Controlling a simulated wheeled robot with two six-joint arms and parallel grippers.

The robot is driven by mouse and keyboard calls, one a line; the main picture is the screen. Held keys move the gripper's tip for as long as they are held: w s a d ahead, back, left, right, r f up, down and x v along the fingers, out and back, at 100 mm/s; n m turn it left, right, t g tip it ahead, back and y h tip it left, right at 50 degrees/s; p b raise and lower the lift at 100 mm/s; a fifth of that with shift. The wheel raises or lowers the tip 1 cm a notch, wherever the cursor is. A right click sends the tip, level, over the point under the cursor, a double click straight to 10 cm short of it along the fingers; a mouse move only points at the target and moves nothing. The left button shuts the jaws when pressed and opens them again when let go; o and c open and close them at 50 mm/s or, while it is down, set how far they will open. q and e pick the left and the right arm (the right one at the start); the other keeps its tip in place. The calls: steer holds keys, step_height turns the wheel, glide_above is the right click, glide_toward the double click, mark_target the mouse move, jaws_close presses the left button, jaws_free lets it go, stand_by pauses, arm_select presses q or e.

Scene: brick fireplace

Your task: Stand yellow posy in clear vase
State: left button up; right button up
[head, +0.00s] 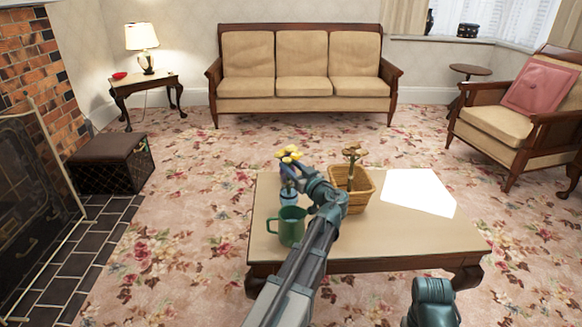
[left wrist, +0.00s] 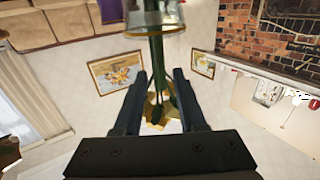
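The yellow posy (head: 289,153) stands upright on the left part of the low table (head: 350,245), above a bluish glass vase (head: 289,197). In the left wrist view, which is upside down, its green stems (left wrist: 157,50) run to the rim of a clear glass vase (left wrist: 156,22) and appear to go inside. My left gripper (head: 290,178) is at the posy. In the left wrist view its fingers (left wrist: 160,74) lie on both sides of the stems, with small gaps, below the yellow flower heads (left wrist: 158,108). My right gripper is out of view.
A green mug (head: 291,227) stands close in front of the vase. A wicker basket (head: 362,198) with a brown posy (head: 352,160) is to the right of my gripper. A white sheet (head: 418,190) lies on the table's right. The table's front right is clear.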

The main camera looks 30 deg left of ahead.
arm_select(q)
steer(key=shift+o, duration=0.5)
steer(key=v, duration=1.4)
steer(key=shift+w, duration=0.1)
stand_by(0.4)
